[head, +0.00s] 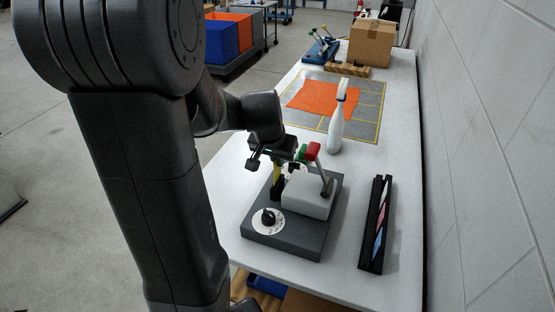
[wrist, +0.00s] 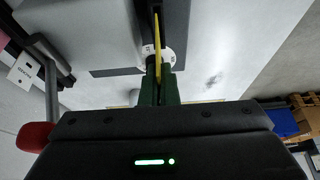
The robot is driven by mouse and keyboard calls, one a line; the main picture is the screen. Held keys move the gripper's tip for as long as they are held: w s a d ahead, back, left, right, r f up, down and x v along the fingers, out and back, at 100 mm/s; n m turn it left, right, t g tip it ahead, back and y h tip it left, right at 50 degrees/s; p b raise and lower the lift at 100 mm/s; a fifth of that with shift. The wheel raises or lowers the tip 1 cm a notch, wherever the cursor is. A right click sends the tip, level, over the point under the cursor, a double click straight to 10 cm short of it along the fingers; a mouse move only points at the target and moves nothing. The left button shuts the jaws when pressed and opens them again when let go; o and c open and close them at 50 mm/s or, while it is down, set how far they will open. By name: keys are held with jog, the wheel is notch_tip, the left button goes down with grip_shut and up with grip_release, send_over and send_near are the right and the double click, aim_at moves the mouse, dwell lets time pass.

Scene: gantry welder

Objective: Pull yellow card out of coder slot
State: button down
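The coder is a dark grey base (head: 290,239) with a white box (head: 306,197), a round dial (head: 267,220) and a red-knobbed lever (head: 313,151). The yellow card (head: 277,174) stands upright at the dark slot on the left of the white box. In the wrist view the card (wrist: 157,40) is seen edge-on as a thin yellow strip running between the green fingers. My gripper (wrist: 158,88) is over the slot, its fingers close together on both sides of the card. They appear shut on its end. The card's lower end is hidden in the dark slot.
A black rack (head: 364,240) with coloured cards lies right of the coder. A white bottle (head: 336,128) stands behind it. An orange cloth (head: 322,98) lies on a grey mat, with a cardboard box (head: 371,45) farther back. The wall borders the right side.

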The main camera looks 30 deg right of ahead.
jog(key=shift+r+p, duration=0.7)
jog(key=shift+r, duration=0.4)
